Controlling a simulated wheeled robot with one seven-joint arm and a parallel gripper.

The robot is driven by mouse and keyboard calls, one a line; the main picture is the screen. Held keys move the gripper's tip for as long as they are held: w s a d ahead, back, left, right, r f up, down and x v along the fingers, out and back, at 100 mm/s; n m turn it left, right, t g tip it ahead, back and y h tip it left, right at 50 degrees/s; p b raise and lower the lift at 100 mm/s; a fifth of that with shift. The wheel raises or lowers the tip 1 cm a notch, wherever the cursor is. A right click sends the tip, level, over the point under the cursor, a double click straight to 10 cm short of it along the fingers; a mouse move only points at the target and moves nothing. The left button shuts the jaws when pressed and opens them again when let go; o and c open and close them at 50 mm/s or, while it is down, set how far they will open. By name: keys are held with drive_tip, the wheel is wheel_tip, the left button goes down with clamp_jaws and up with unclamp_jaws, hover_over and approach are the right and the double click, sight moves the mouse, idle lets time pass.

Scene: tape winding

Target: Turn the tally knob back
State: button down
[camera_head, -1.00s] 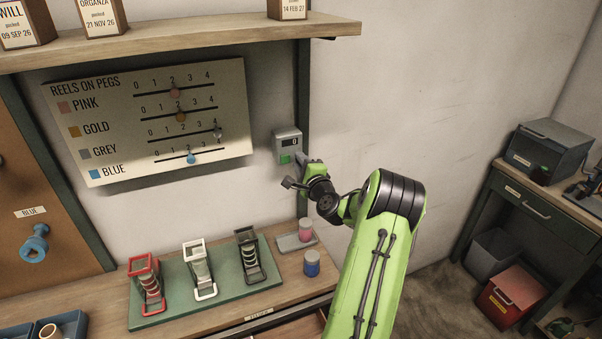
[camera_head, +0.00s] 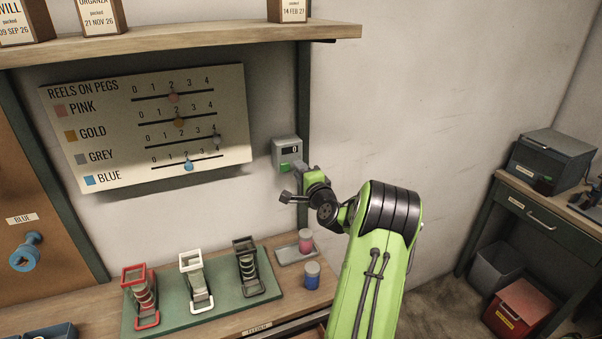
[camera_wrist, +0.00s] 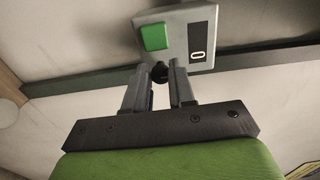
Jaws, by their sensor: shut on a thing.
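The tally counter is a grey wall box (camera_head: 287,150) with a small dark display reading 0 and a green button. In the wrist view the counter (camera_wrist: 180,34) shows its green button (camera_wrist: 153,37) and the 0. A small dark knob (camera_wrist: 160,72) sits at the box's lower edge, between my fingertips. My gripper (camera_wrist: 160,78) is shut on this knob; it also shows just below the box in the head view (camera_head: 300,166). The fingers hide part of the knob, so I cannot tell its turn.
A board (camera_head: 150,125) with slider rows hangs left of the counter, under a wooden shelf (camera_head: 190,40). Below stand several small feeders on a green mat (camera_head: 222,303), a tray (camera_head: 287,258) with a pink-filled jar (camera_head: 306,241), and a blue jar (camera_head: 312,276). The wall to the right is bare.

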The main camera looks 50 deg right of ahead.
drive_tip(key=c, duration=1)
unclamp_jaws()
drive_tip(key=shift+c, duration=0.2)
drive_tip(key=b+v, duration=0.4)
drive_tip(key=v, duration=1.1)
drive_tip(key=shift+s+a, duration=0.2)
drive_tip(key=shift+s, duration=0.1)
drive_tip(key=shift+f, duration=0.1)
